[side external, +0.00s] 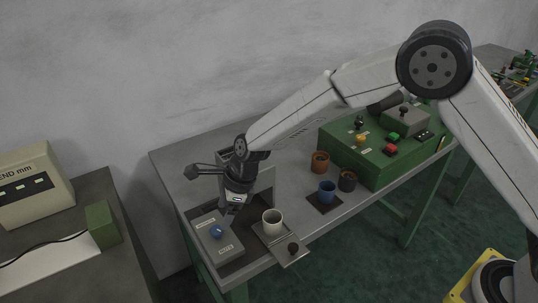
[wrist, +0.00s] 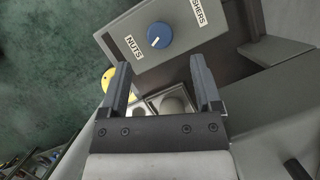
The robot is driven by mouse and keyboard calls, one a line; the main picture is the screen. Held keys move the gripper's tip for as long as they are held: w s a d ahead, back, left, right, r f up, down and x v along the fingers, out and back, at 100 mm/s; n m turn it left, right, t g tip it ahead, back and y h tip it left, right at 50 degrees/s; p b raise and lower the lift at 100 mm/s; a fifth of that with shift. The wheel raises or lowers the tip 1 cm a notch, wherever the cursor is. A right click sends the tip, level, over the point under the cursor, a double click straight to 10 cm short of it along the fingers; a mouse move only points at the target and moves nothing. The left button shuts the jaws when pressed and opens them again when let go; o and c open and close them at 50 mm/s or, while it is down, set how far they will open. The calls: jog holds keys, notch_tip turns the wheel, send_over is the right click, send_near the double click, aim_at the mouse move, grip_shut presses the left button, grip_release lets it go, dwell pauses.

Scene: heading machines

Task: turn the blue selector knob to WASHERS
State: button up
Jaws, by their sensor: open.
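The blue selector knob (side external: 216,231) sits on top of a grey box at the table's near left corner. In the wrist view the knob (wrist: 160,35) shows a short white mark on its lower left, on the side of the NUTS label (wrist: 133,47). The WASHERS label (wrist: 199,12), partly cut off, lies to the upper right of the knob. My gripper (wrist: 161,82) is open and empty, its two fingers apart. The knob lies beyond the fingertips, not between them. In the side view my gripper (side external: 236,204) hangs above and to the right of the knob.
A pale cup (side external: 272,222) stands on a plate right of the box, with a small black knob (side external: 292,248) near the plate's front.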

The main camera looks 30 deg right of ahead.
aim_at(217, 228)
jog(key=shift+x, duration=2.7)
grip_shut()
jog(key=shift+n, duration=0.3)
jog(key=shift+w+n+g, duration=0.15)
jog(key=shift+n+g, duration=0.75)
jog(key=shift+n, duration=1.2)
grip_release()
